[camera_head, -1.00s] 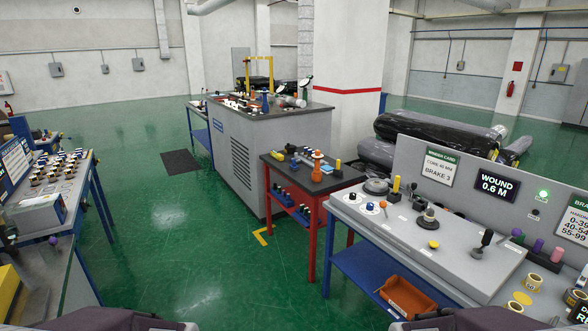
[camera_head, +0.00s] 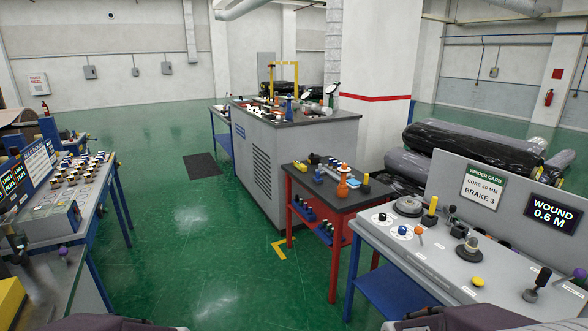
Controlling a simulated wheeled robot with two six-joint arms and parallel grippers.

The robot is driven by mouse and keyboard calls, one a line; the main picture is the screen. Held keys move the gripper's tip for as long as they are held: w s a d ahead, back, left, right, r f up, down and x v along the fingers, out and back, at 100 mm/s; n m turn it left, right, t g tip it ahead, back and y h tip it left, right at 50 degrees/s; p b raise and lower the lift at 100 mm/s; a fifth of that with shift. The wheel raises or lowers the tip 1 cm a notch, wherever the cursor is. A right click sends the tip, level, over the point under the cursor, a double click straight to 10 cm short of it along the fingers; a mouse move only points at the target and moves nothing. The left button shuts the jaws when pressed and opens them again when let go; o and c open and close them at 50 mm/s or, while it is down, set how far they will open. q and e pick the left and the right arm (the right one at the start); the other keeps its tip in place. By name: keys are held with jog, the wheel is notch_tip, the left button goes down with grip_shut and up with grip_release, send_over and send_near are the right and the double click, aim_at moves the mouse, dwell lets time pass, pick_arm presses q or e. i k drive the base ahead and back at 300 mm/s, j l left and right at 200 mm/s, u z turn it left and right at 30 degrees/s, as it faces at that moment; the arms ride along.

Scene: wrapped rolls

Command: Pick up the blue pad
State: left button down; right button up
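I cannot clearly make out a blue pad. A small blue item (camera_head: 318,176) lies on the dark top of the red cart (camera_head: 341,198), among small tools and beside an orange bottle-shaped thing (camera_head: 342,181). It is too small to tell what it is. Neither of my grippers shows. Only dark parts of my own arms show at the bottom edge, so what the grippers hold is hidden.
A grey control desk (camera_head: 430,250) with a winder card stands at the right. A grey cabinet (camera_head: 300,150) stands behind the red cart. A sloped button desk (camera_head: 60,205) is at the left. The green floor (camera_head: 190,255) between is clear.

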aim_at(317, 179)
jog(key=i, duration=1.45)
jog(key=i+l, duration=0.1)
jog(key=i, duration=1.3)
jog(key=i+u, duration=0.1)
jog(key=i, duration=1.35)
